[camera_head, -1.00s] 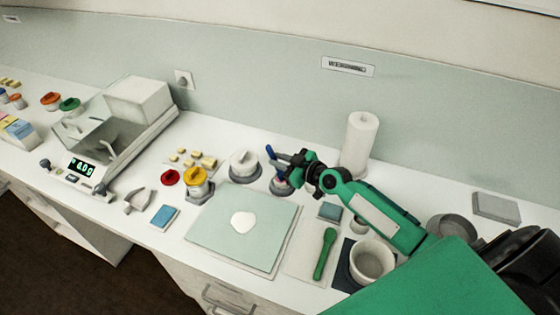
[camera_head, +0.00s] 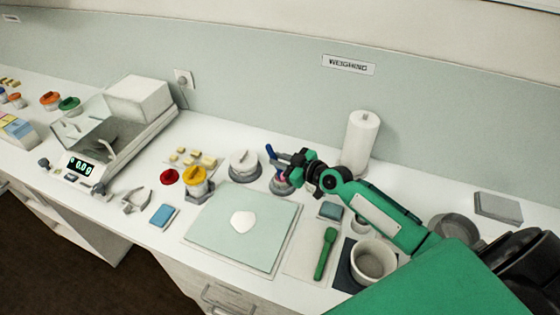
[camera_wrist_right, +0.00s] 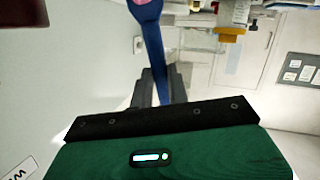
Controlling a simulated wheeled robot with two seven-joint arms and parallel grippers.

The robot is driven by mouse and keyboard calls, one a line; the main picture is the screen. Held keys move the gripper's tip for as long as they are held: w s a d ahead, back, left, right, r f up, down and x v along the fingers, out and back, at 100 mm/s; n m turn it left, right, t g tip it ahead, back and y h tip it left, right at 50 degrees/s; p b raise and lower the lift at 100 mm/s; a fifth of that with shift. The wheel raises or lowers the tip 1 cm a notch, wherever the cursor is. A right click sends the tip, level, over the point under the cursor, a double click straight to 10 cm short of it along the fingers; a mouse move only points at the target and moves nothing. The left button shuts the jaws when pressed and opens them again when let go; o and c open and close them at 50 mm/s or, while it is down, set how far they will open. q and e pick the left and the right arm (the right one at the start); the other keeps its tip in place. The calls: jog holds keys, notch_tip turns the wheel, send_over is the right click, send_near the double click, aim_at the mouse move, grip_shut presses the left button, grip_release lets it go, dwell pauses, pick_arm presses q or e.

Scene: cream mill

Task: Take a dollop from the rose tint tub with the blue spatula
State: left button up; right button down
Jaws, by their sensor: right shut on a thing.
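My right gripper (camera_head: 292,167) is shut on the blue spatula (camera_head: 269,152). The spatula also shows in the right wrist view (camera_wrist_right: 153,50), running from between the fingers to a broader end with a pink patch at the top edge. In the head view a small pink spot shows just below the gripper, over the tub in a grey ring (camera_head: 280,187), which I take for the rose tint tub. The gripper and spatula partly hide this tub, and I cannot tell whether the spatula touches it. My left gripper is not in view.
A paper roll (camera_head: 361,142) stands close behind my right arm. A white lidded tub (camera_head: 243,163) and a yellow-lidded jar (camera_head: 196,180) stand to the left. In front are a pale mat (camera_head: 262,245) with a white patch, a green spatula (camera_head: 325,253) and a white cup (camera_head: 373,262).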

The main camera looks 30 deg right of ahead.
jog(key=shift+r+p, duration=1.7)
jog(key=shift+r, duration=0.9)
